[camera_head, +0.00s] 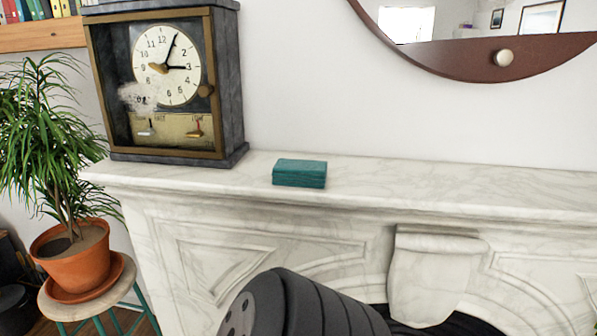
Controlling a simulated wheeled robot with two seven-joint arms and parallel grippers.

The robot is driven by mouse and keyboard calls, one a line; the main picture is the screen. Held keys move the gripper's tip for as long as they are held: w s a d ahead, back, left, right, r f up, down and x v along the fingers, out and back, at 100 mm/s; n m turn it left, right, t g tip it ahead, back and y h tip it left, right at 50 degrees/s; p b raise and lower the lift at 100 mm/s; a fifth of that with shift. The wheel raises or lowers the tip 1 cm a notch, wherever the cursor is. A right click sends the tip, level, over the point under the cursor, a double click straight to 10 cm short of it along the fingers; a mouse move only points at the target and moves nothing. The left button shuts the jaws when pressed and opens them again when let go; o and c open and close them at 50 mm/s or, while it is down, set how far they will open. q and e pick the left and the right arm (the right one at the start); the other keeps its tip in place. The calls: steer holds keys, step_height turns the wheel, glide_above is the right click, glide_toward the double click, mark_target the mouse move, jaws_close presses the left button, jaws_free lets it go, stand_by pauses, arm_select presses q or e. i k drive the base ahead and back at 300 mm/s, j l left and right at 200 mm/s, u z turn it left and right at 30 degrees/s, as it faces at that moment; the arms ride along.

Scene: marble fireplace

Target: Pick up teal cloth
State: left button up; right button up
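The teal cloth (299,173) is folded into a small flat block. It lies on the marble mantel shelf (430,187), near the front edge and to the right of the clock. Nothing touches or covers it. Neither of my grippers shows in the head view. A dark grey rounded part, which looks like one of my arm links, is at the bottom middle, below the mantel in the picture.
A dark-framed clock (165,85) with a whitish smudge on its glass stands left of the cloth. A round mirror (480,62) hangs above. A potted plant (75,258) stands on a stool at left. The mantel right of the cloth is clear.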

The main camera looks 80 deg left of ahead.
mark_target(286, 173)
steer(key=u, duration=2.7)
